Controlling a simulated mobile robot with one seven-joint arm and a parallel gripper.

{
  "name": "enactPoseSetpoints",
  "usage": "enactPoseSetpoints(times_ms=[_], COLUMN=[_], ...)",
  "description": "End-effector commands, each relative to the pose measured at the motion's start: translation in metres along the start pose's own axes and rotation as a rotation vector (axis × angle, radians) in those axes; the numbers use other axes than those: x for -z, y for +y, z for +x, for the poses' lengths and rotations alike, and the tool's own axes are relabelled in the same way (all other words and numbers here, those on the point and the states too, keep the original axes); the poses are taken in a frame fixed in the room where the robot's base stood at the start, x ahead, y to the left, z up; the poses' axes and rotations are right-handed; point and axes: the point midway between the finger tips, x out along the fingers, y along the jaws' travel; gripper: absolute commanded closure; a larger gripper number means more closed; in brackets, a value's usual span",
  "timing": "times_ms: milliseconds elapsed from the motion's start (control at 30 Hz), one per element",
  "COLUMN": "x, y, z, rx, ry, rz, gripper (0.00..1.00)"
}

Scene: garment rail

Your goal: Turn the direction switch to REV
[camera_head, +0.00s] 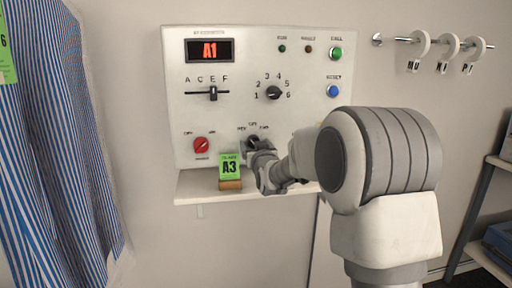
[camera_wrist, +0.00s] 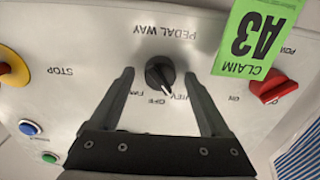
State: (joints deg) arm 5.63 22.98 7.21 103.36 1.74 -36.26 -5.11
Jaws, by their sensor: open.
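The direction switch (camera_head: 253,142) is a round black knob low on the white control panel (camera_head: 230,115), partly hidden by my gripper in the head view. In the wrist view, upside down, the knob (camera_wrist: 160,72) sits under the words PEDAL WAY, with FWD, OFF and REV around it. Its pale mark seems to lean from OFF toward REV; the exact setting is hard to tell. My gripper (camera_wrist: 160,75) is open, one finger on each side of the knob, with gaps visible. In the head view my gripper (camera_head: 262,160) is at the panel's lower edge.
A green A3 claim tag (camera_head: 231,167) stands on the shelf (camera_head: 195,188) left of my gripper. A red switch (camera_head: 201,145) is farther left. A red-and-yellow STOP button (camera_wrist: 10,68) shows in the wrist view. Striped shirts (camera_head: 55,140) hang at left.

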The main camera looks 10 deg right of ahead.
Motion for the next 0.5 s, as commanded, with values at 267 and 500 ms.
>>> enactPoseSetpoints(times_ms=[267, 500], x=[0.001, 0.002], y=[0.0, 0.0], z=[-0.021, -0.065], rx=[0.0, 0.0], ry=[0.0, 0.0], rz=[-0.001, 0.0], gripper=[0.2, 0.2])
